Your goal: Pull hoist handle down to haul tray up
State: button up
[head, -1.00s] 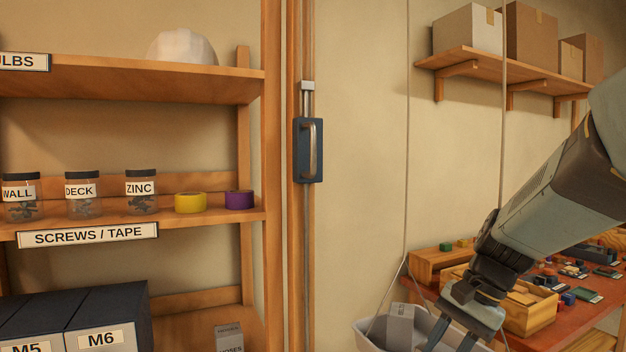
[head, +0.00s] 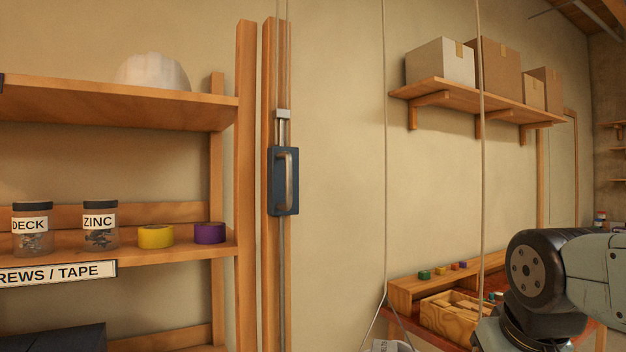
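The hoist handle (head: 289,178) is a metal bar grip on a dark blue plate (head: 274,182). The plate sits on a vertical metal rail fixed to a wooden post, left of the middle of the head view. The tray (head: 402,347) shows only as a small pale piece of rim at the bottom edge, hung on thin cords, with a grey box (head: 381,346) in it. My arm is at the lower right, well away from the handle. My gripper is out of the frame, so its fingers are hidden.
Wooden shelves (head: 120,107) with jars and tape rolls stand left of the post. A high shelf (head: 470,98) holds cardboard boxes. A red bench (head: 430,331) with a wooden box (head: 452,314) is at lower right. Two cords (head: 385,150) hang before bare wall.

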aim_at(283, 162)
jog(key=z, duration=0.25)
jog(key=k, duration=1.6)
jog(key=u, duration=0.7)
jog(key=i, duration=1)
